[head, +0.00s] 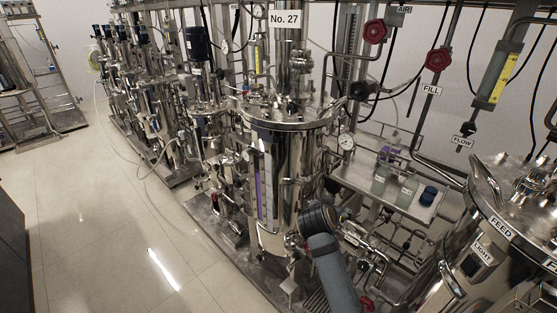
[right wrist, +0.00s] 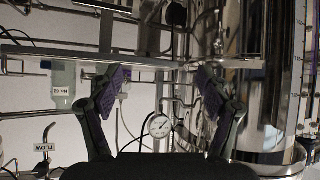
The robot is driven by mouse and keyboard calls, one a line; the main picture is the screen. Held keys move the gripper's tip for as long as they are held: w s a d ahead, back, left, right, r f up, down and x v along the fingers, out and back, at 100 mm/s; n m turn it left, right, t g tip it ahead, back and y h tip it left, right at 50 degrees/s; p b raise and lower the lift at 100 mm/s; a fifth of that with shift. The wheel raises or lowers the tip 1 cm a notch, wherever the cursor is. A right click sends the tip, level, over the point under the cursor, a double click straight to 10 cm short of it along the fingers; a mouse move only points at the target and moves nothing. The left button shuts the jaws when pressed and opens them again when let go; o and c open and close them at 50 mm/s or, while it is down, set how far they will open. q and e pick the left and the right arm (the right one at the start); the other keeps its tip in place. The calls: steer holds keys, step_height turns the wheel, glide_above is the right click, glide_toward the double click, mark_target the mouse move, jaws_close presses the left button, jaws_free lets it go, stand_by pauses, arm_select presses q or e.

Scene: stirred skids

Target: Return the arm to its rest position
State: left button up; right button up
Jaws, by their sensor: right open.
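My right gripper (right wrist: 163,78) is open in the right wrist view, with its two purple-padded fingers wide apart and nothing held between them. Pipes, a shelf and a gauge show behind the gap. In the head view a grey and dark link of one of my arms (head: 334,270) rises from the bottom edge in front of the steel vessel marked No. 27 (head: 297,150). I cannot make out a gripper on it there. My left gripper shows in neither view.
A second vessel marked FEED (head: 480,280) stands at the lower right. A round gauge (right wrist: 159,125) shows close behind the fingers. The tiled floor (head: 105,225) at left is clear.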

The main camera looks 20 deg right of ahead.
steer(key=s+a+f+n+g+y, duration=0.25)
steer(key=s+a+f+n, duration=0.3)
steer(key=s, duration=0.45)
steer(key=s+a+f+n+g+y, duration=0.1)
steer(key=s+a+f+n+y, duration=0.35)
steer(key=s+f, duration=0.4)
steer(key=s+d+f+g, duration=0.1)
steer(key=s+f, duration=0.1)
steer(key=f, duration=1.1)
steer(key=s+d+f+g, duration=0.1)
steer(key=s+f, duration=0.2)
steer(key=f, duration=1)
steer(key=s+d+f, duration=0.1)
steer(key=s+f, duration=1.4)
steer(key=s, duration=0.3)
steer(key=shift+f+m+g, duration=0.3)
steer(key=shift+m+g, duration=0.1)
steer(key=shift+g, duration=0.05)
